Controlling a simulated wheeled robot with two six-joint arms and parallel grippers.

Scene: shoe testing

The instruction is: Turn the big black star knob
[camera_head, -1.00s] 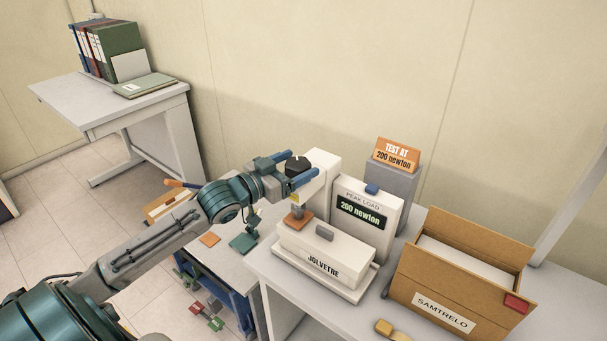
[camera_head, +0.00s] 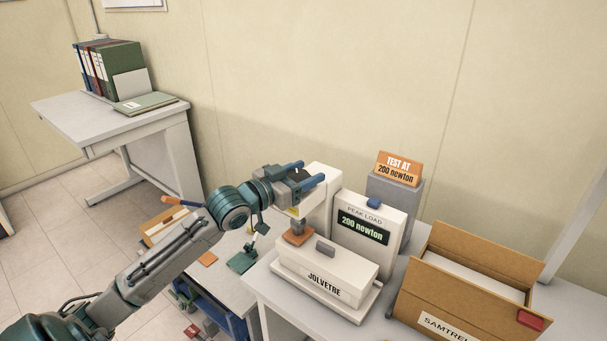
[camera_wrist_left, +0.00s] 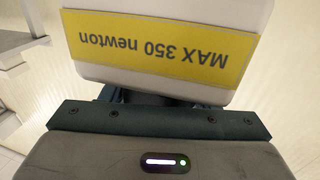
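The white testing machine (camera_head: 322,208) stands on the table, with a display box (camera_head: 366,226) reading "PEAK LOAD 200 newton". My left gripper (camera_head: 314,171) is at the top of the machine's head, its two blue fingers apart. The black knob is not clearly visible; the gripper covers the place on the machine top where it showed before. I cannot tell whether the fingers touch it. The left wrist view shows a yellow label (camera_wrist_left: 160,50) reading "MAX 350 newton", upside down, close in front of the wrist. My right gripper is not in view.
An orange sign (camera_head: 399,168) reads "TEST AT 200 newton" on a grey block. An open cardboard carton (camera_head: 450,300) stands at right. A desk with binders (camera_head: 112,70) is far left.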

